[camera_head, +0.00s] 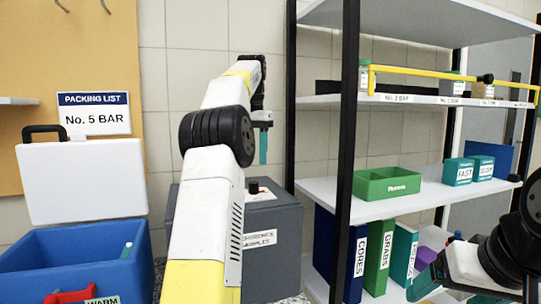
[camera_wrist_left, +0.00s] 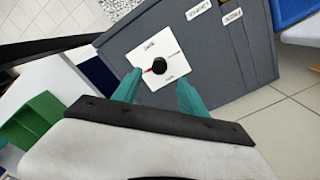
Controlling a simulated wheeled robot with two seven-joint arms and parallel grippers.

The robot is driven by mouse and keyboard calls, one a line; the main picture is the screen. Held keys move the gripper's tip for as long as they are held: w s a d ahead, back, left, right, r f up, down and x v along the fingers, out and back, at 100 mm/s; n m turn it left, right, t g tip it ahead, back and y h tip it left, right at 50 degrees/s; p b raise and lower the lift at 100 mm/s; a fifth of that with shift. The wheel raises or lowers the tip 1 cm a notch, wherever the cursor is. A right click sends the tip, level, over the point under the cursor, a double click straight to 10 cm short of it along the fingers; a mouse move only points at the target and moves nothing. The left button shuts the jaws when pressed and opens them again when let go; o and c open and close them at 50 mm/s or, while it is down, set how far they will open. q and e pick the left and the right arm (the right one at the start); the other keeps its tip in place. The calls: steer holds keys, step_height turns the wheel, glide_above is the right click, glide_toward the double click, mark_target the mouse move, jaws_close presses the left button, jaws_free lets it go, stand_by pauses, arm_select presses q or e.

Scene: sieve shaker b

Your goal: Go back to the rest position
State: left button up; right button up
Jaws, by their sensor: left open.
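My left arm reaches up and forward through the middle of the head view. Its gripper (camera_head: 264,146) hangs with teal fingers pointing down, above a grey cabinet (camera_head: 283,215). In the left wrist view, the two teal fingers (camera_wrist_left: 159,90) are spread apart with nothing between them. Beyond them is a white dial plate with a dark knob (camera_wrist_left: 160,66) and a small red mark. My right gripper (camera_head: 428,284) shows at the lower right with teal fingers, partly cut off and near the lower shelf; its opening is unclear.
A blue cooler (camera_head: 75,262) with its white lid up stands at left. A shelf unit (camera_head: 420,195) at right holds a green tray (camera_head: 387,183), small teal boxes and binders. A yellow bar (camera_head: 430,76) runs along its upper shelf. A black post (camera_head: 345,130) stands near my left arm.

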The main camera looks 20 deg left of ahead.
arm_select(q)
steer(key=shift+r, duration=0.1)
stand_by(0.4)
steer(key=shift+s+d+r, duration=0.15)
steer(key=shift+s+d, duration=0.05)
steer(key=s+d+f+t, duration=0.2)
steer(key=s+d+f, duration=0.3)
steer(key=s, duration=0.4)
steer(key=s+d+f+t+h, duration=0.1)
steer(key=s+d+f+t, duration=0.1)
steer(key=s+d+f, duration=0.3)
steer(key=s+d+f+n+t+h, duration=0.1)
steer(key=s+d+f, duration=0.4)
steer(key=s, duration=0.8)
steer(key=shift+s+f+t, duration=0.35)
steer(key=shift+f+t, duration=0.1)
steer(key=shift+t, duration=0.15)
